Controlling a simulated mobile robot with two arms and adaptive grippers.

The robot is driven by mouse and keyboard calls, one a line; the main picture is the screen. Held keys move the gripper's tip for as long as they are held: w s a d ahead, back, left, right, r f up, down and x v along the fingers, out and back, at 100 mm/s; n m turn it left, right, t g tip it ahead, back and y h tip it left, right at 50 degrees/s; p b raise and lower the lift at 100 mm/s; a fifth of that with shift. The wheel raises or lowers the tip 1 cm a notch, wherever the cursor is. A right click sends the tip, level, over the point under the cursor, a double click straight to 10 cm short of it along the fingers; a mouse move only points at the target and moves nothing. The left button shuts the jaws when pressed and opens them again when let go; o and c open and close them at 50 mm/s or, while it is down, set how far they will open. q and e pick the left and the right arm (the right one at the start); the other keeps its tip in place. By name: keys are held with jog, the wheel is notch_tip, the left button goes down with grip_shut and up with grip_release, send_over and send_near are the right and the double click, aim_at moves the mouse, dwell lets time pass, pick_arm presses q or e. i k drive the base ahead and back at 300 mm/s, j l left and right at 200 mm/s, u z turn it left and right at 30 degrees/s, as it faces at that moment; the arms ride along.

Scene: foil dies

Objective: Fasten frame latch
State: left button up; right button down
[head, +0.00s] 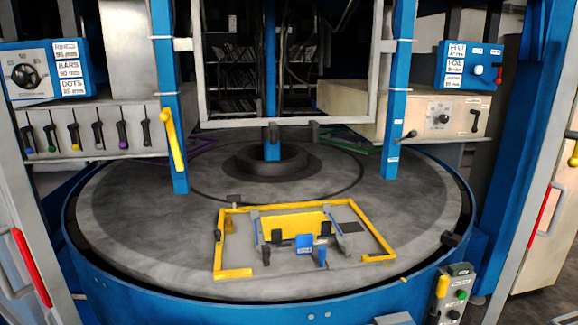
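A yellow rectangular frame (302,207) lies on the grey round table, with a gap in its front side. Inside it are a yellow plate (292,224), grey and blue bracket parts and a blue labelled block (304,243). Small dark clips sit at the frame's left side (218,236) and back left corner (234,198). Neither of my grippers is in view.
The round table (140,240) has bare room around the yellow frame. Blue posts (170,100) (397,100) flank a grey upright frame (285,122) behind. A yellow handle (173,140) is on the left post. A button box (455,295) stands front right.

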aim_at(165, 117)
jog(key=j+z, duration=0.2)
jog(key=j, duration=0.55)
jog(key=i+j+z, duration=0.2)
jog(key=j, duration=0.6)
jog(key=k+j+z, duration=0.2)
jog(key=j, duration=0.55)
jog(key=j+z, duration=0.2)
jog(key=j, duration=0.6)
